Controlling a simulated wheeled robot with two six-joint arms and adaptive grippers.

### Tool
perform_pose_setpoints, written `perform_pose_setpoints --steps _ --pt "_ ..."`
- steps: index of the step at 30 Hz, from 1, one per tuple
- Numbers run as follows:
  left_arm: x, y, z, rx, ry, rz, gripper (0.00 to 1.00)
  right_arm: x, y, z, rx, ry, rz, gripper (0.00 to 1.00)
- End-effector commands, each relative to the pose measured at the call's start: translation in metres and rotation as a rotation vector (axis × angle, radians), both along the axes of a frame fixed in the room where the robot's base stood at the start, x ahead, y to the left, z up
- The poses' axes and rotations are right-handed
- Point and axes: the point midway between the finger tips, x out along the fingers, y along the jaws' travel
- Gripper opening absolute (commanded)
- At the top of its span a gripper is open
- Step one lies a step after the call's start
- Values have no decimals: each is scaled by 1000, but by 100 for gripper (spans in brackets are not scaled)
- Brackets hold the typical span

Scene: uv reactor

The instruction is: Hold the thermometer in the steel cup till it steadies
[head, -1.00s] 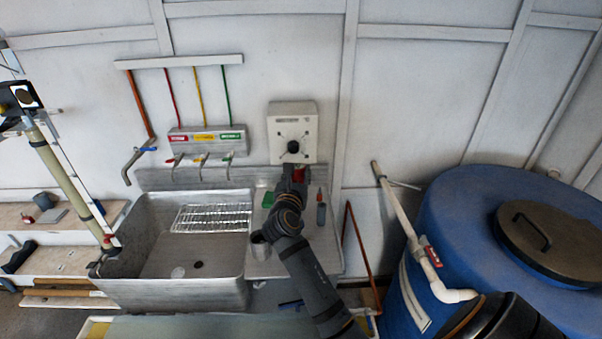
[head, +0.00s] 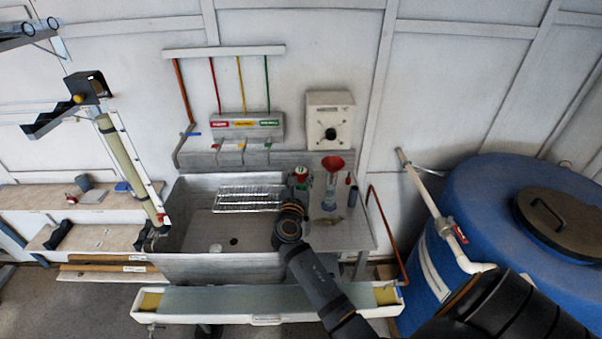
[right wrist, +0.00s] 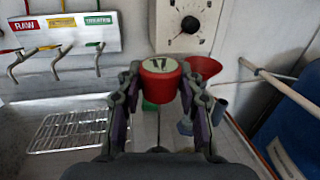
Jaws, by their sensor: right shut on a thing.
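My right gripper (right wrist: 157,98) is shut on a red, round-headed thing with a pale top and dark marks, which looks like the thermometer (right wrist: 166,77). It also shows small in the head view (head: 301,173), over the bench right of the sink. I cannot make out the steel cup; my right arm covers part of the bench. My left gripper is out of view.
A red funnel (head: 332,162) stands on a clear vessel right of the gripper, with a dark grey cylinder (head: 352,196) beside it. A dial box (head: 330,120) hangs behind. A blue barrel (head: 510,225) stands right.

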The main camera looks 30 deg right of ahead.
Motion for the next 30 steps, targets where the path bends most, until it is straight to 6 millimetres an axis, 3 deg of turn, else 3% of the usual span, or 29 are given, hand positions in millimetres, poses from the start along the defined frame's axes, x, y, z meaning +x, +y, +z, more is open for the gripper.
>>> perform_pose_setpoints --steps 10,30 --pt "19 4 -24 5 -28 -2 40 0 0 -24 1 -1 0 7" --pt "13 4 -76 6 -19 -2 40 0 0 -84 1 1 0 7"
